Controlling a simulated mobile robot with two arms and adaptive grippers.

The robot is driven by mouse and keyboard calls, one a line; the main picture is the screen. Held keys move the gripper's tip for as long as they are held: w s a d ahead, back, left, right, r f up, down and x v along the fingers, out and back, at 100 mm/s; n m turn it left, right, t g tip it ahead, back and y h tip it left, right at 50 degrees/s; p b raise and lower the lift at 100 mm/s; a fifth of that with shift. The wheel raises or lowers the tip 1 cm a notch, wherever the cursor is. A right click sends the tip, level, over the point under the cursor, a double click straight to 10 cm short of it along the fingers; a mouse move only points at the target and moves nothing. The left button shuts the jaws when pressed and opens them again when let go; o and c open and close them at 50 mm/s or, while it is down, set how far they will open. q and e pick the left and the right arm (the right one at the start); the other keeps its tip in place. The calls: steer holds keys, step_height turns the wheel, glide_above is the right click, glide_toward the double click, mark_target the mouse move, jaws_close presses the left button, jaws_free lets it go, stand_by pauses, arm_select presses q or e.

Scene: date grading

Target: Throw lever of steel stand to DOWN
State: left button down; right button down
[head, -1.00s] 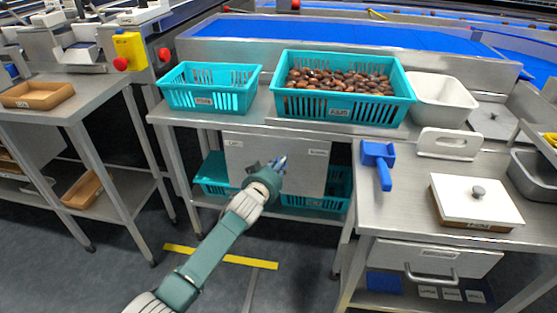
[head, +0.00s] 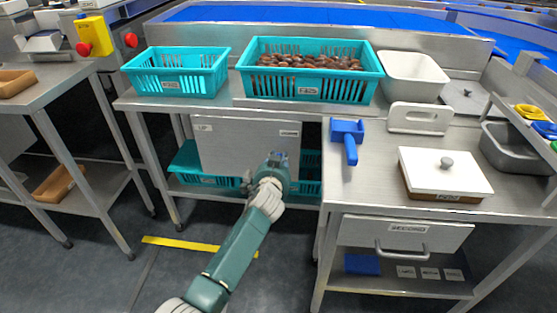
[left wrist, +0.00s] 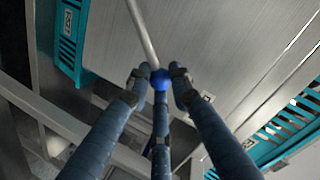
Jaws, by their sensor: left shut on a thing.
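The steel stand's panel (head: 235,155) hangs below the counter that carries the teal baskets. It has a small label at its upper left and another at its upper right, too small to read surely. My left gripper (head: 276,160) is in front of the panel's right part. In the left wrist view, the lever is a thin metal rod (left wrist: 143,30) ending in a blue knob (left wrist: 161,80). The fingers of my left gripper (left wrist: 159,75) are shut around the knob. In the head view the gripper hides the lever. My right gripper is not in view.
Teal baskets, one empty (head: 222,80) and one with dates (head: 374,92), stand on the counter above. A blue scoop (head: 348,132) and a white-lidded box (head: 425,168) are on the right-hand table. Yellow tape (head: 180,243) marks the floor.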

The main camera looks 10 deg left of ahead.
arm_select(q)
steer(key=shift+s+a+f, duration=0.15)
steer(key=shift+f, duration=0.4)
steer(key=c, duration=1.5)
jaws_free()
steer(key=shift+c, duration=0.2)
steer(key=shift+r, duration=0.2)
steer(key=shift+r, duration=0.1)
steer(key=v, duration=1.1)
steer(key=shift+s, duration=0.35)
